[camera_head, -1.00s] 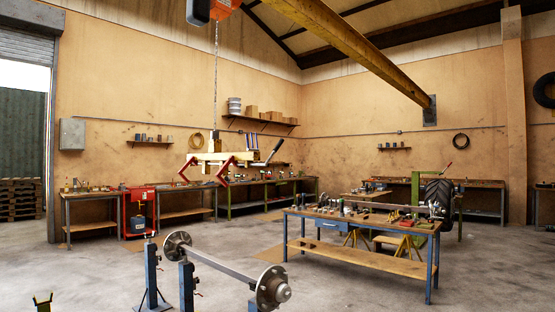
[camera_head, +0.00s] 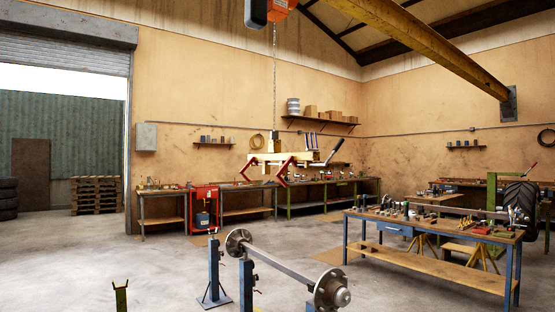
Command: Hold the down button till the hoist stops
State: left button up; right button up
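The orange-red hoist (camera_head: 283,7) is at the top edge, only partly in view, with a dark box (camera_head: 256,14) beside it. Its chain (camera_head: 274,85) hangs straight down to a pale lifting frame (camera_head: 270,157) with red clamp arms (camera_head: 281,173) and a black-handled lever. The frame hangs in the air, empty. An axle (camera_head: 283,267) with hubs at its ends rests on blue stands (camera_head: 247,284) below and in front, apart from the clamps. I can make out no down button or control pendant. Neither of my grippers is in view.
A blue-legged workbench (camera_head: 430,257) with tools stands at the right. A green post (camera_head: 121,298) rises at the bottom left. A red cabinet (camera_head: 203,206) and benches line the back wall. The floor (camera_head: 75,260) at the left is clear, towards an open doorway.

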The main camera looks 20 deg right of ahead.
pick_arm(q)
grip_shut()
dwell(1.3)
